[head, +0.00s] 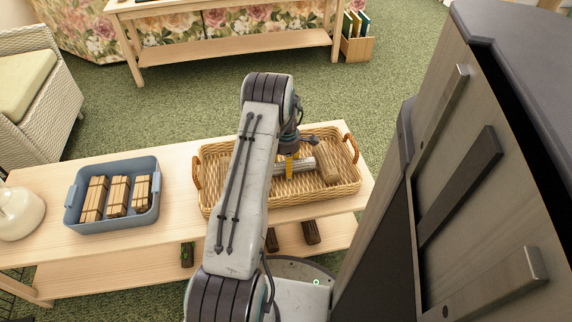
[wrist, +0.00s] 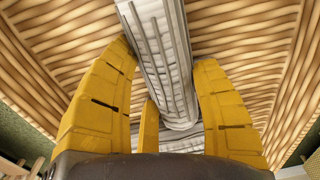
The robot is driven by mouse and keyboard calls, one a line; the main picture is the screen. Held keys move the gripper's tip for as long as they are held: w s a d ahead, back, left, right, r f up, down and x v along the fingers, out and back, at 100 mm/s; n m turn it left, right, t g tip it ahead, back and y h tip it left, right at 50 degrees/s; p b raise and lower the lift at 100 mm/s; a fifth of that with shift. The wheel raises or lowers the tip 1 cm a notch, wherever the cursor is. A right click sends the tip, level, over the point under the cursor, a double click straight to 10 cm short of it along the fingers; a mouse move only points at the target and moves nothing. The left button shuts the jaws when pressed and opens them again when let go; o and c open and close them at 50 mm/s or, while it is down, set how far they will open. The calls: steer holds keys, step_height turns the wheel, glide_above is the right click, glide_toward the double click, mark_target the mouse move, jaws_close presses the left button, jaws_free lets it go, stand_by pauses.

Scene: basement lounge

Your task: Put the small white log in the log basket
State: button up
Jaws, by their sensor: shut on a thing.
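The small white log (wrist: 168,75), pale grey-white with dark lengthwise lines, is between the yellow fingers of my gripper (wrist: 165,62) in the wrist view. My gripper is shut on it. In the head view my gripper (head: 291,164) is inside the outline of the wicker log basket (head: 225,187), pointing down, with the white log (head: 304,164) at its fingers. The basket's woven inside (wrist: 240,40) fills most of the wrist view. I cannot tell whether the log touches the basket floor. My arm hides part of the basket's left side.
A brownish log (head: 328,168) lies in the basket, right of my gripper. A blue-grey bin (head: 112,222) with bundled kindling and a cream vase (head: 18,213) stand on the same wooden bench (head: 172,183). Dark logs (head: 311,232) lie on its lower shelf. A tall cabinet (head: 480,160) rises close on the right.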

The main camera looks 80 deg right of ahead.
steer(key=shift+f, duration=0.1)
steer(key=o, duration=1.2)
step_height(320, 180, up, 12)
steer(key=p, duration=0.4)
